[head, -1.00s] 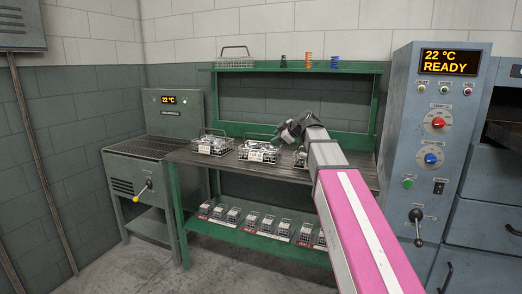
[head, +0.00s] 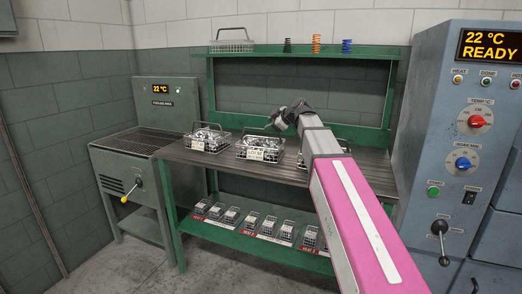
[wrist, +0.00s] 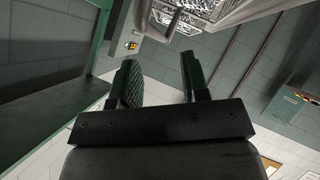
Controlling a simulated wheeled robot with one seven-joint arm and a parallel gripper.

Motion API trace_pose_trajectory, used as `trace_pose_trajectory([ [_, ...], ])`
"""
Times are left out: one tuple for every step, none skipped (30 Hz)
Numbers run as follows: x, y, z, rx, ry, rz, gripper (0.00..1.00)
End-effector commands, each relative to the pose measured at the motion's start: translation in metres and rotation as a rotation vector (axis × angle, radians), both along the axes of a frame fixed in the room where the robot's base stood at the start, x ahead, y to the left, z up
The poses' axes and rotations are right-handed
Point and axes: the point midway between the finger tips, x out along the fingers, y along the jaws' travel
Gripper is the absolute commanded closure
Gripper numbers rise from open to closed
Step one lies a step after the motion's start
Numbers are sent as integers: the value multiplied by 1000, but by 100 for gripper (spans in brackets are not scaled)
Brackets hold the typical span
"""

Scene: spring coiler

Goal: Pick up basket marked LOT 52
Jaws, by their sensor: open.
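Two wire baskets of small metal parts stand on the green workbench (head: 220,160), one at the left (head: 207,143) and one in the middle (head: 259,152). A third basket (head: 301,161) is mostly hidden behind my arm. Each of the first two has a pale tag on its front, too small to read, so I cannot tell which is LOT 52. My gripper (wrist: 162,82) is open and empty. In the head view its dark wrist is above the bench, near the middle and third baskets. In the wrist view a wire basket with its handle (wrist: 190,18) shows beyond the fingers at the top.
An empty wire basket (head: 231,46) and several coloured springs (head: 316,43) stand on the upper shelf. Several small baskets fill the lower shelf (head: 270,241). A cooling machine (head: 135,150) stands left, a grey control cabinet (head: 470,140) reading READY right. Floor in front is open.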

Motion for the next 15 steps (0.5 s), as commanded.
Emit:
trace_pose_trajectory([
  [5, 5, -3, 0, 1, 1, 58],
  [6, 7, -4, 0, 0, 0, 58],
  [7, 8, -5, 0, 0, 0, 58],
  [8, 9, -6, 0, 0, 0, 58],
  [8, 10, -7, 0, 0, 0, 58],
  [10, 11, -8, 0, 0, 0, 58],
  [11, 12, -9, 0, 1, 1, 58],
  [13, 14, -10, 0, 1, 1, 58],
  [16, 16, -13, -1, 1, 0, 58],
  [19, 19, -15, -1, 1, 0, 58],
  [22, 21, -16, -1, 1, 0, 58],
  [25, 25, -19, -1, 1, 0, 58],
  [28, 28, -21, 0, 1, 1, 58],
  [31, 31, -23, 0, 1, 1, 58],
  [33, 35, -26, -1, 1, 2, 58],
])
